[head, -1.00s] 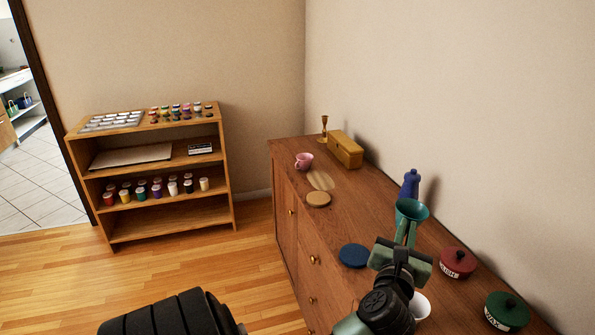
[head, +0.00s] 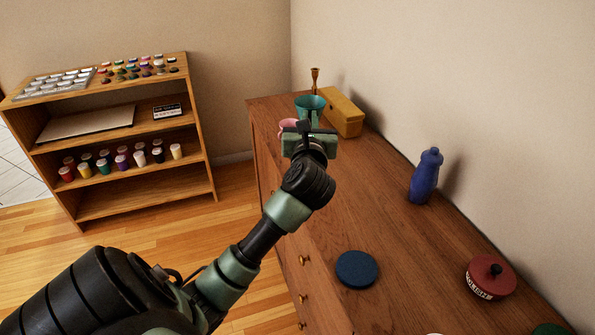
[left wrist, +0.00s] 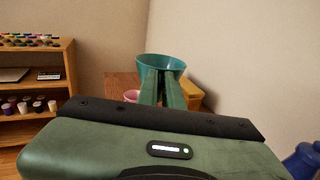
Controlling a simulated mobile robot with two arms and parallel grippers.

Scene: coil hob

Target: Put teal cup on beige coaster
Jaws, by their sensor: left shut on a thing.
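The teal cup (head: 310,104) is in my left gripper (head: 309,122), above the far end of the wooden dresser. It also shows in the left wrist view (left wrist: 161,64), beyond the two fingers. The fingers are shut on it, and its open rim faces up. The beige coaster is not visible now; my left gripper and forearm cover the part of the dresser top where it lay. I cannot tell how high the cup is above the surface. My right gripper is not in view.
A pink cup (head: 287,126) stands just left of my gripper, partly hidden. A yellow box (head: 343,112) and a brass candlestick (head: 315,80) are behind. A blue coaster (head: 357,269), a blue bottle (head: 425,176) and a red tin (head: 491,278) are nearer. The dresser's middle (head: 370,215) is clear.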

